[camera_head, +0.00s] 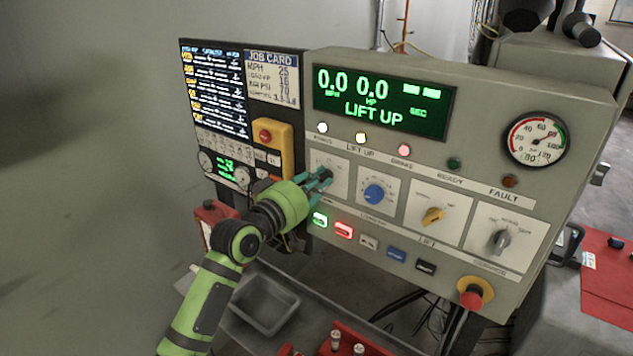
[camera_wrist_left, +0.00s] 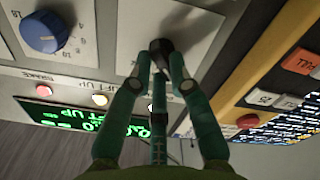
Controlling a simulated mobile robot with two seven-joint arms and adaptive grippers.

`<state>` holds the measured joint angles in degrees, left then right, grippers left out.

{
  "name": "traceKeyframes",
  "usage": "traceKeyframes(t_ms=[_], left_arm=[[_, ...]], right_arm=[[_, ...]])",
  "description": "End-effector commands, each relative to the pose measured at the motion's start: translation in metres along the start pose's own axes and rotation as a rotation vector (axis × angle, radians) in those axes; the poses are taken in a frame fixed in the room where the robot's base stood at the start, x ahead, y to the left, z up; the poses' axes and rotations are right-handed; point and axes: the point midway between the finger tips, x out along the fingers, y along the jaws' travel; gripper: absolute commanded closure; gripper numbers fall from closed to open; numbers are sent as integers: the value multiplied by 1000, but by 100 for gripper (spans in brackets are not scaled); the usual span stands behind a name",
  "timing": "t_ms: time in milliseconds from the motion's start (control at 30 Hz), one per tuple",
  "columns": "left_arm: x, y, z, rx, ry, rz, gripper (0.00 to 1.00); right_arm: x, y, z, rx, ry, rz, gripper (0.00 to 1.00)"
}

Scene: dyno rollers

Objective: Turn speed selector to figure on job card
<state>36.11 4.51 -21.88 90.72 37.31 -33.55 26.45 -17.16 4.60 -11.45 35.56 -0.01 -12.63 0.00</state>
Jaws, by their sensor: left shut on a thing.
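The job card (camera_head: 272,80) at the panel's upper left shows MPH 25 on its top line; its smaller lines are hard to read. My left gripper (camera_head: 322,180) is at the leftmost dial plate of the grey panel. In the wrist view its teal fingers (camera_wrist_left: 160,62) are shut on a small black knob (camera_wrist_left: 161,46), which I take to be the speed selector. The knob's pointer and most of its scale are hidden by the fingers. The green display (camera_head: 380,100) reads 0.0, 0.0 and LIFT UP. My right gripper is not in view.
A blue knob (camera_head: 374,194), a yellow knob (camera_head: 432,216) and a grey knob (camera_head: 501,241) stand to the right along the panel. Lit push buttons (camera_head: 343,230) lie just below. A red emergency stop (camera_head: 471,295) sticks out at lower right. A yellow box (camera_head: 271,140) is left of the gripper.

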Motion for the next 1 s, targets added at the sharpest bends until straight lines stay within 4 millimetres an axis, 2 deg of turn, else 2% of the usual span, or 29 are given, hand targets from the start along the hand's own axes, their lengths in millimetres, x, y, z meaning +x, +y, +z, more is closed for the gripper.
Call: traceKeyframes(t_ms=[700, 1000], left_arm=[[0, 1, 3, 549, 0, 0, 100], [0, 1, 3, 688, 0, 0, 100]], right_arm=[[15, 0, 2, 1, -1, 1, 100], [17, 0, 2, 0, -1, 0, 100]])
